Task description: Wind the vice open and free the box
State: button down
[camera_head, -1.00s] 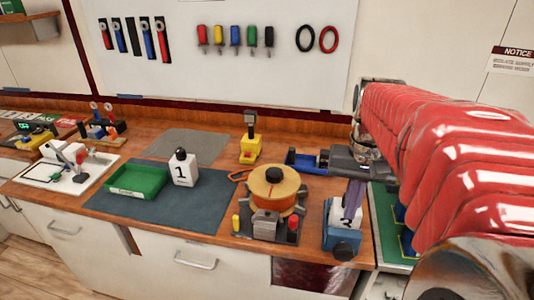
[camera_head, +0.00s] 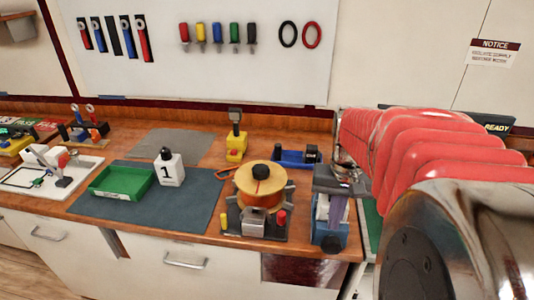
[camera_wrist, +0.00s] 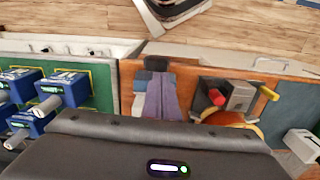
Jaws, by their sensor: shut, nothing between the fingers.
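The blue vice (camera_head: 322,231) stands at the front edge of the bench with a black knob (camera_head: 331,243) on its front. A white box (camera_head: 322,207) sits in the vice, partly hidden by my gripper. My gripper (camera_head: 337,222) points down over the right side of the vice, its purple fingers shut and empty. In the wrist view the fingers (camera_wrist: 157,90) lie in front of the vice (camera_wrist: 140,87), with the black knob (camera_wrist: 156,62) just beyond their tips. I cannot tell whether the fingers touch the vice or box.
An orange spool (camera_head: 262,188) on a dark stand is close left of the vice. A blue tool (camera_head: 296,158) lies behind. Left are a white bottle-like block marked 1 (camera_head: 171,170) and a green tray (camera_head: 110,190). Several blue units (camera_wrist: 60,85) stand on a green board.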

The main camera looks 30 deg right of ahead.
notch_tip(320, 180, down, 4)
jog(key=shift+r, duration=0.2)
jog(key=shift+w+d, duration=0.6)
jog(key=shift+w, duration=0.2)
jog(key=shift+w+d, duration=0.6)
jog(key=shift+w, duration=0.2)
jog(key=shift+w+d, duration=0.5)
jog(key=shift+w, duration=0.1)
jog(key=shift+a, duration=0.1)
jog(key=s+a, duration=0.2)
jog(key=s, duration=0.1)
notch_tip(320, 180, up, 10)
send_over(330, 238)
jog(key=shift+w+d, duration=0.4)
jog(key=shift+w, duration=0.05)
